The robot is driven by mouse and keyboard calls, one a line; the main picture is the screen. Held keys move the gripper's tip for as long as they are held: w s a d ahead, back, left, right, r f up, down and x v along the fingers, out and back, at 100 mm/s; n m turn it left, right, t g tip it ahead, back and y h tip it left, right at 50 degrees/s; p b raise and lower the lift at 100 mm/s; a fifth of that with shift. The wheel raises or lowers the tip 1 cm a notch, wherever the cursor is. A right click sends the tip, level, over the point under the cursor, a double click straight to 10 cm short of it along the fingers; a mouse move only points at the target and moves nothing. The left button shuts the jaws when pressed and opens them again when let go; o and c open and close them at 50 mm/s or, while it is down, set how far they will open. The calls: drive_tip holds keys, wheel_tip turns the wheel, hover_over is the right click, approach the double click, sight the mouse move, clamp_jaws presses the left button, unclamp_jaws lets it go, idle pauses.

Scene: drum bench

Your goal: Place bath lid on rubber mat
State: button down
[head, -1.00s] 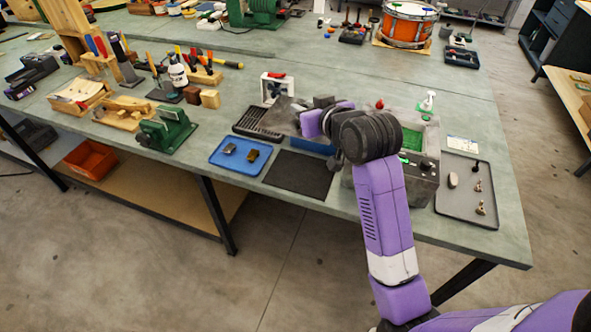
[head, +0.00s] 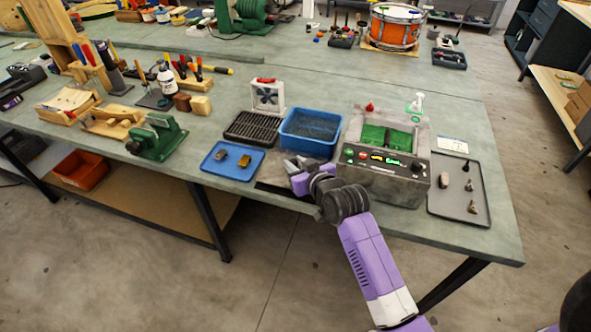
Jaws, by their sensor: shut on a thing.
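My gripper (head: 292,166) is low over the rubber mat (head: 284,189) at the bench's front edge and is shut on the bath lid (head: 273,168). The lid shows as a flat dark grey piece at the fingers, partly hidden by my gripper and hard to tell from the mat. It is at the mat, but I cannot tell whether it touches it. Most of the black mat is covered by lid and arm. The grey bath (head: 385,175) stands open to the right, with green inside and a control panel in front.
A blue tray (head: 215,172) with two small parts lies left of the mat. A blue tub (head: 310,140) and a black rack (head: 252,129) stand behind it. A grey tray (head: 450,205) with small parts lies right of the bath.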

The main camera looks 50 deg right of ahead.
drive_tip(key=shift+f, duration=1.2)
drive_tip(key=shift+f, duration=0.2)
drive_tip(key=c, duration=1.2)
unclamp_jaws()
